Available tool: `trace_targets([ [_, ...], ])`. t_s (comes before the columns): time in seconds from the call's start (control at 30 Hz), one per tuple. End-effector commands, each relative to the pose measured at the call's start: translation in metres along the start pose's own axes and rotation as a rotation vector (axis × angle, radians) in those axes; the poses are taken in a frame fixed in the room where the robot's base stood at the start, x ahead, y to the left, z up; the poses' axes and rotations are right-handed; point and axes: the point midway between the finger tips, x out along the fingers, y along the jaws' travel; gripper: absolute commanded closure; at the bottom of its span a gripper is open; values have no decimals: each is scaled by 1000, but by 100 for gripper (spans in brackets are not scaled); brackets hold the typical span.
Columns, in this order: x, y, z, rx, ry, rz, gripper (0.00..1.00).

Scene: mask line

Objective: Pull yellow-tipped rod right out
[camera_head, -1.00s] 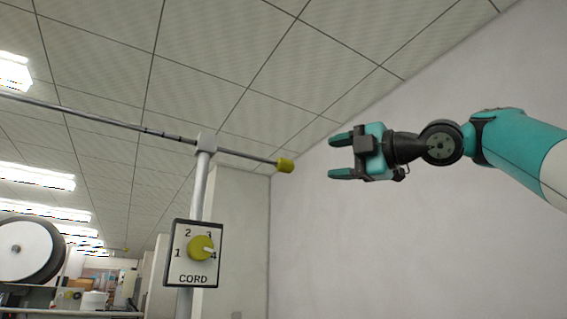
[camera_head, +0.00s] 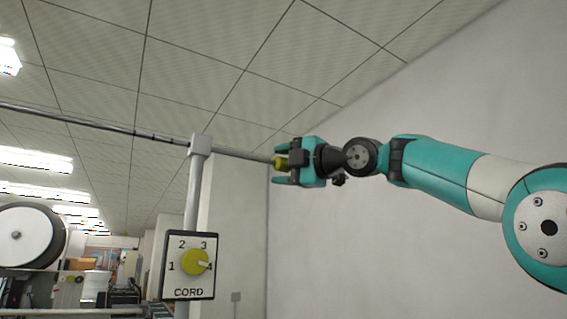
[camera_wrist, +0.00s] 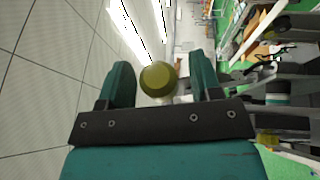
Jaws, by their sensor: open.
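The rod (camera_head: 240,154) is a thin grey bar that runs through a bracket on top of a grey post. Its yellow tip (camera_head: 281,162) is at the right end, and it also shows in the wrist view (camera_wrist: 159,80). My gripper (camera_head: 283,163) is open, with its teal fingers on either side of the yellow tip. In the wrist view the tip sits between the two fingers, nearer the left one, with a gap to the right finger. The rod behind the tip is mostly hidden there.
A CORD dial panel (camera_head: 189,265) with a yellow knob hangs on the post (camera_head: 193,195) below the rod, its pointer near 4. A white wheel with a dark rim (camera_head: 22,236) stands at lower left. A plain wall (camera_head: 430,250) is at right, with free space before it.

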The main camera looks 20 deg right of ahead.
Motion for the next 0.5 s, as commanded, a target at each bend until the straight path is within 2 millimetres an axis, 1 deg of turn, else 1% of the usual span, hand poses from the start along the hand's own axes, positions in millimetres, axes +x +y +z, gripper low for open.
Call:
trace_targets([
  [0.07,0,0,0,0,0,0,41],
  [0.1,0,0,0,0,0,0,51],
  [0.17,0,0,0,0,0,0,64],
  [0.2,0,0,0,0,0,0,74],
  [0.27,0,0,0,0,0,0,87],
  [0.3,0,0,0,0,0,0,97],
  [0.33,0,0,0,0,1,0,100],
  [0.43,-1,0,1,0,0,-1,100],
  [0.5,-3,0,7,0,-2,-1,100],
])
